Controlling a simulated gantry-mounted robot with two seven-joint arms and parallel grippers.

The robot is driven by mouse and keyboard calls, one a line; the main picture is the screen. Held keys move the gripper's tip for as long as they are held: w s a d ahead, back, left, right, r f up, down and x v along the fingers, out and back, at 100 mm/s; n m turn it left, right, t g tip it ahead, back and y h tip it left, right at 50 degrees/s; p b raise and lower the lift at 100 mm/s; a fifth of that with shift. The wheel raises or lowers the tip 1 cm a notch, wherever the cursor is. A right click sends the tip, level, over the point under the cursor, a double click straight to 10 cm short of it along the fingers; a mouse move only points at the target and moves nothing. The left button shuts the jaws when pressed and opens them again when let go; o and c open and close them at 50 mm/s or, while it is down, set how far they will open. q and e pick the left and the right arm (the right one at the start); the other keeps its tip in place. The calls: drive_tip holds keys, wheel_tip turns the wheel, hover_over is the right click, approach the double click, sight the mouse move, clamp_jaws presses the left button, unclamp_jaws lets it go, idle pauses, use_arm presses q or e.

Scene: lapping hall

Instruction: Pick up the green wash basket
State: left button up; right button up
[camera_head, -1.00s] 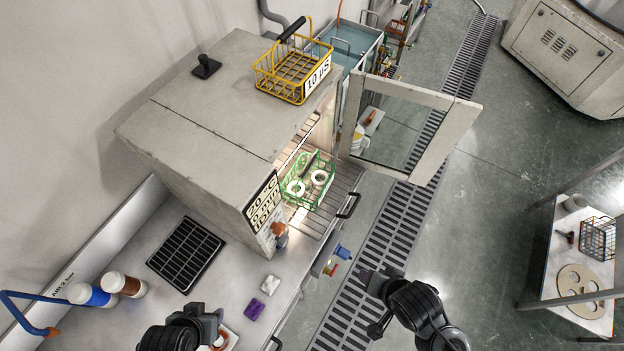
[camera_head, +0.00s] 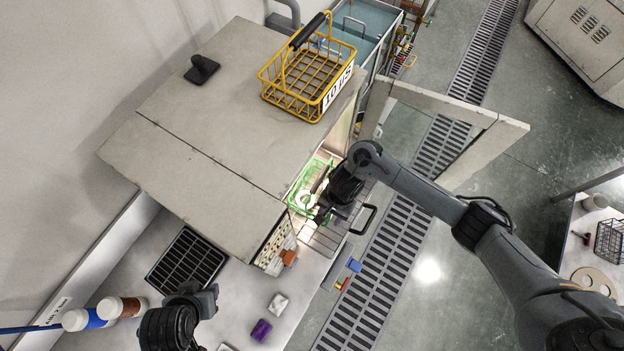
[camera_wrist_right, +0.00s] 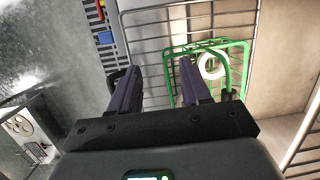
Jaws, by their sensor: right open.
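The green wash basket (camera_head: 304,185) sits on the wire rack in the mouth of the grey oven (camera_head: 215,125), with white ring-shaped parts in it. My right gripper (camera_head: 330,205) is over its right side and hides part of it. In the right wrist view the basket's green rim (camera_wrist_right: 245,42) and one white ring (camera_wrist_right: 211,66) show to the right of my open, empty right fingers (camera_wrist_right: 160,75); the right finger overlaps the basket in that view. My left gripper (camera_head: 195,295) is over the bench at lower left; its jaws are unclear.
The open glass oven door (camera_head: 455,112) stands right of the basket, close to my right arm. A yellow basket (camera_head: 291,90) stands on the oven top. A black grid (camera_head: 187,262), bottles (camera_head: 122,309) and a purple block (camera_head: 261,331) are on the bench. A floor grate (camera_head: 385,265) runs alongside.

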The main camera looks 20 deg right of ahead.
drive_tip(key=w+d+r+t, duration=0.3)
drive_tip(key=w+r, duration=0.5)
drive_tip(key=w, duration=0.3)
drive_tip(key=b, duration=0.3)
hover_over(321, 177)
drive_tip(key=shift+h, duration=0.4)
drive_tip(key=f, duration=0.4)
drive_tip(key=shift+s+d+f, duration=0.2)
drive_tip(key=shift+s+d, duration=0.15)
drive_tip(key=shift+b+x, duration=0.65)
drive_tip(key=shift+x, duration=2.7)
drive_tip(key=shift+s+d, duration=0.1)
drive_tip(key=shift+s, duration=0.05)
drive_tip(key=c, duration=0.7)
clamp_jaws()
